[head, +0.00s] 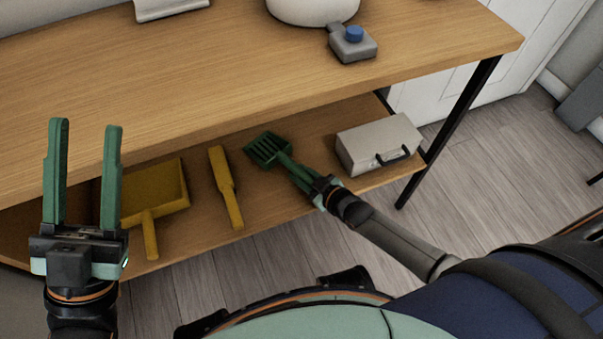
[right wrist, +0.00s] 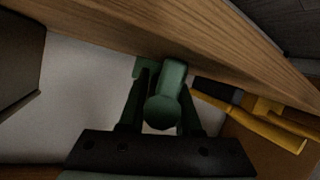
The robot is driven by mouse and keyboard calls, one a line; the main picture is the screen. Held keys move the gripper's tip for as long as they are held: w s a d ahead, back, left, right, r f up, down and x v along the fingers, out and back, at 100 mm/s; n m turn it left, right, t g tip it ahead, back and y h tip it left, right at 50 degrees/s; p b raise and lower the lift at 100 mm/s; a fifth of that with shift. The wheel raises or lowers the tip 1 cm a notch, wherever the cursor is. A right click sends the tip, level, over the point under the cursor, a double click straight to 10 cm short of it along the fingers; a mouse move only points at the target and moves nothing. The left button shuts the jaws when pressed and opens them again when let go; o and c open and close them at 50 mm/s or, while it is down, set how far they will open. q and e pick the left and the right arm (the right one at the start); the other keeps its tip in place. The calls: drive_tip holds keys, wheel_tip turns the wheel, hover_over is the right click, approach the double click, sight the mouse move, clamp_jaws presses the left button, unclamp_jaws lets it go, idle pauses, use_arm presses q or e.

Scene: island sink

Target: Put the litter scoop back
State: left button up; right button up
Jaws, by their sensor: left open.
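The green litter scoop (head: 268,150) has a slotted head and shows over the lower wooden shelf, its head pointing back and left. I cannot tell whether it touches the shelf. My right gripper (head: 308,176) is at its handle and looks shut on it. In the right wrist view the round handle end (right wrist: 161,112) lies between the two fingers (right wrist: 160,95). My left gripper (head: 86,165) is open and empty, raised in front of the table at the left.
On the lower shelf (head: 305,135) are a yellow dustpan (head: 160,197), a yellow brush (head: 226,190) and a light grey box (head: 375,142) with a dark handle. The tabletop (head: 230,60) overhangs the shelf. A black table leg (head: 450,130) stands at the right.

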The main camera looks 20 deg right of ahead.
drive_tip(key=o, duration=0.5)
drive_tip(key=shift+c, duration=0.2)
drive_tip(key=shift+r, duration=0.3)
drive_tip(key=p+v, duration=0.5)
drive_tip(key=v, duration=0.7)
drive_tip(key=shift+p, duration=0.4)
drive_tip(key=shift+f, duration=0.15)
